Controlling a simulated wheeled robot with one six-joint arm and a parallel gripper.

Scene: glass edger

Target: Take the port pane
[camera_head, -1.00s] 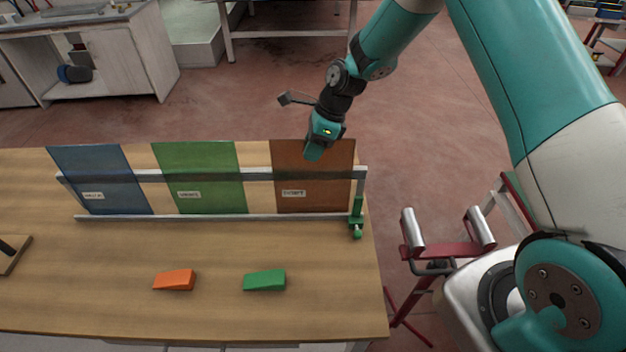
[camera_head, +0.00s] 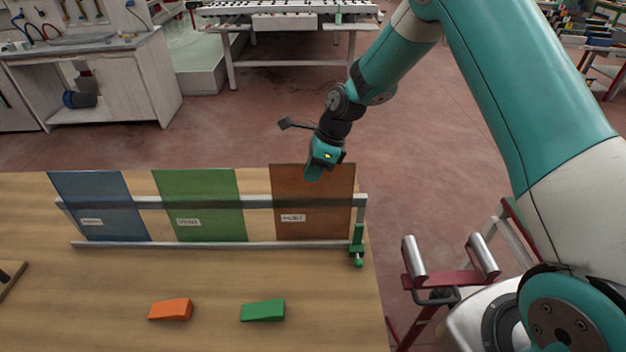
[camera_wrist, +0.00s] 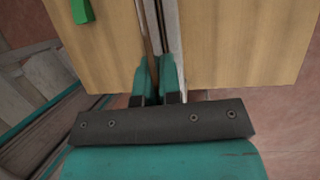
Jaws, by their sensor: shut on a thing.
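Three upright glass panes stand in a row in a metal rack (camera_head: 258,244): a blue pane (camera_head: 92,195), a green pane (camera_head: 197,192) and a brown pane (camera_head: 310,200). Each has a small white label low on it, too blurred to read surely. My gripper (camera_head: 313,173) is at the top edge of the brown pane, shut on it. In the wrist view my gripper's fingers (camera_wrist: 159,82) close around the thin brown edge of the pane (camera_wrist: 146,32), beside the rack's rail. The brown pane still stands in line with the rack.
A green clamp (camera_head: 358,246) sits at the rack's right end. An orange wedge (camera_head: 171,309) and a green wedge (camera_head: 263,310) lie on the wooden table (camera_head: 215,280) in front. A red stand with metal rollers (camera_head: 449,275) is right of the table. Open floor lies behind.

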